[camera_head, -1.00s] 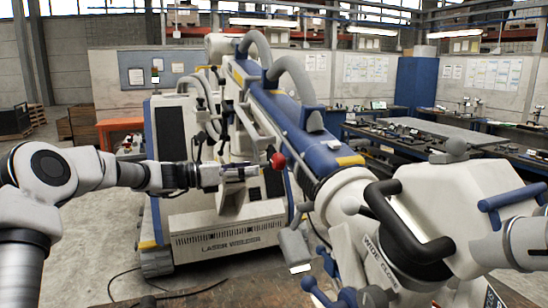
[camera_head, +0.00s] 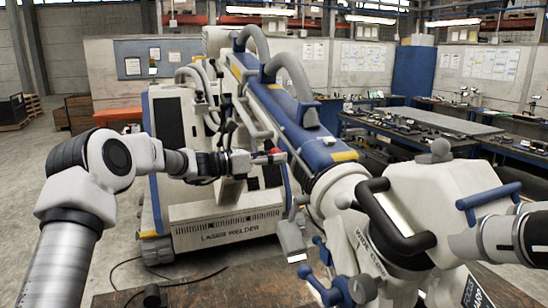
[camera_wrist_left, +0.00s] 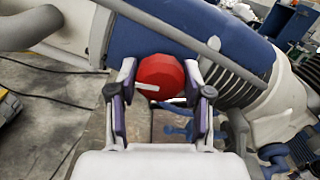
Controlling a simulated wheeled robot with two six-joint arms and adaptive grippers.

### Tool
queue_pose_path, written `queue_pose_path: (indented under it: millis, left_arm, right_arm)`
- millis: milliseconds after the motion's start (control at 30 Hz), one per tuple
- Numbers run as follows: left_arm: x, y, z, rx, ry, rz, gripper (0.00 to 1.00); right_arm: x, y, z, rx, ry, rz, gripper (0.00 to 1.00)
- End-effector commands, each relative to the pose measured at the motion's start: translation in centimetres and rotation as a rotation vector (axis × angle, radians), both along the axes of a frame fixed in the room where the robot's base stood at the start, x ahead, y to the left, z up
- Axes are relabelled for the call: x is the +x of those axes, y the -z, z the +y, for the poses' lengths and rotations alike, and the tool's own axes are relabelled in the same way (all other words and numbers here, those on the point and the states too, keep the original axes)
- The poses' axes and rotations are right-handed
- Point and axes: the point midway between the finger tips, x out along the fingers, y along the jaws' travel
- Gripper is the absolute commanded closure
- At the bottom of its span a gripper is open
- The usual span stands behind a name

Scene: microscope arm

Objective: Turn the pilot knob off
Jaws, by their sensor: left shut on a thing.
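The pilot knob is a red, faceted knob with a white pointer mark. In the left wrist view the knob (camera_wrist_left: 160,76) sits between the two fingers, beside the blue arm housing (camera_wrist_left: 190,35). In the head view a small part of the knob (camera_head: 277,151) shows at the tips of my left gripper (camera_head: 270,158), which hides the rest. My left gripper also shows in the left wrist view (camera_wrist_left: 160,92), with a finger on each side of the knob, shut on it. The white pointer points left in that view. My right gripper does not show.
The white and blue microscope arm (camera_head: 290,120) slopes down toward the front right. A white laser welder cabinet (camera_head: 215,225) stands behind the knob. A black handle (camera_head: 395,225) and a blue handle (camera_head: 488,197) stick out at the right. Workbenches (camera_head: 430,122) stand behind.

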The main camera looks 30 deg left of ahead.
Motion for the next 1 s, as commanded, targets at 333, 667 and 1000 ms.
queue_pose_path:
  millis: [333, 667, 1000]
  left_arm:
    - [0.0, 0.1, 0.0, 0.003, 0.000, 0.002, 0.85]
    - [0.0, 0.2, 0.0, 0.009, 0.000, -0.004, 0.86]
    - [0.0, 0.4, 0.0, 0.035, 0.001, -0.026, 0.86]
  right_arm:
    - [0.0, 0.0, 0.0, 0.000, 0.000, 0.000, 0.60]
    - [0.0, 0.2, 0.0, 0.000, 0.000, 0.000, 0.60]
    - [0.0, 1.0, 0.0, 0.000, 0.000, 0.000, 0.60]
